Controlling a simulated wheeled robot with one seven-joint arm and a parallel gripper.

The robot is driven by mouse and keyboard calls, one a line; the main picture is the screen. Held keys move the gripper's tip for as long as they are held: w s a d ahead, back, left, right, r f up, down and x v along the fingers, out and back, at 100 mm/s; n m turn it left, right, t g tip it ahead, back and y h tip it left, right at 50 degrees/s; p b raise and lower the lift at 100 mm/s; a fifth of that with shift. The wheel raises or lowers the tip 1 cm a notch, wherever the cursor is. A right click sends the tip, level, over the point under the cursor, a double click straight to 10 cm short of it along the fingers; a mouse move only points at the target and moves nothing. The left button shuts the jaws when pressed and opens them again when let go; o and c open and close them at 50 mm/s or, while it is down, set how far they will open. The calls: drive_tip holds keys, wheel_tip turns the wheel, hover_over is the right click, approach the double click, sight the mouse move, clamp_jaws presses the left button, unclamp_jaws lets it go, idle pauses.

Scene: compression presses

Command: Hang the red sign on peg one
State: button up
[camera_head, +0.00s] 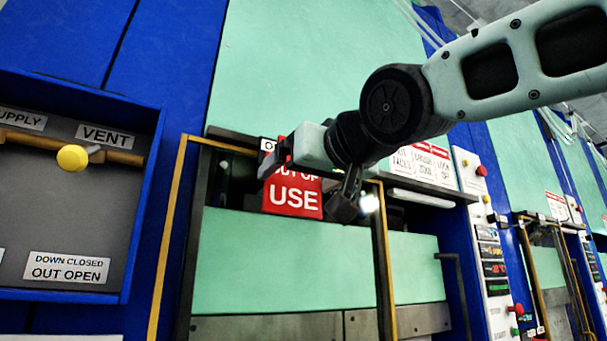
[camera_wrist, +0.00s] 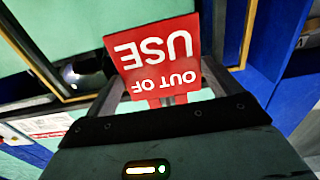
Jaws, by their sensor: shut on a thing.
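The red sign (camera_head: 293,199) reads "OUT OF USE" in white letters. In the head view it is in front of the press opening, with its upper part covered by my gripper (camera_head: 300,165). In the wrist view the sign (camera_wrist: 155,55) appears upside down between the fingers of my gripper (camera_wrist: 165,98), which is shut on it at a narrow red tab. Peg one cannot be made out; a small white label with a dark "O" (camera_head: 267,145) shows just behind the gripper, partly hidden.
A blue box (camera_head: 150,115) with a yellow-knobbed valve (camera_head: 72,158) and a "VENT" label is at the left. A yellow frame (camera_head: 166,240) edges the press. White-and-red notices (camera_head: 432,165) and a control panel (camera_head: 490,250) stand to the right. The pale green panel (camera_head: 285,262) below the sign is clear.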

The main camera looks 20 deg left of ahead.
idle(0.4)
drive_tip(key=o, duration=0.8)
drive_tip(key=b+v, duration=0.8)
drive_tip(key=v, duration=0.9)
drive_tip(key=w+f+g+h, duration=0.2)
drive_tip(key=f+g+h, duration=0.15)
drive_tip(key=f, duration=1.45)
drive_tip(key=w+f+g+h, duration=0.2)
drive_tip(key=f+h, duration=0.2)
drive_tip(key=f, duration=1.5)
drive_tip(key=s+d+f+g+h, duration=0.2)
drive_tip(key=s+d+f, duration=0.2)
drive_tip(key=f, duration=0.4)
drive_tip(key=s+d+f+m+g+h, duration=0.1)
drive_tip(key=s+d+f+g, duration=0.1)
drive_tip(key=d+f, duration=0.5)
drive_tip(key=s+d+f+m+g+h, duration=0.1)
drive_tip(key=s+d+f, duration=0.4)
drive_tip(key=f, duration=0.5)
drive_tip(key=shift+s+d+g+h, duration=0.4)
drive_tip(key=shift+g+h, duration=0.15)
drive_tip(key=shift+h, duration=0.3)
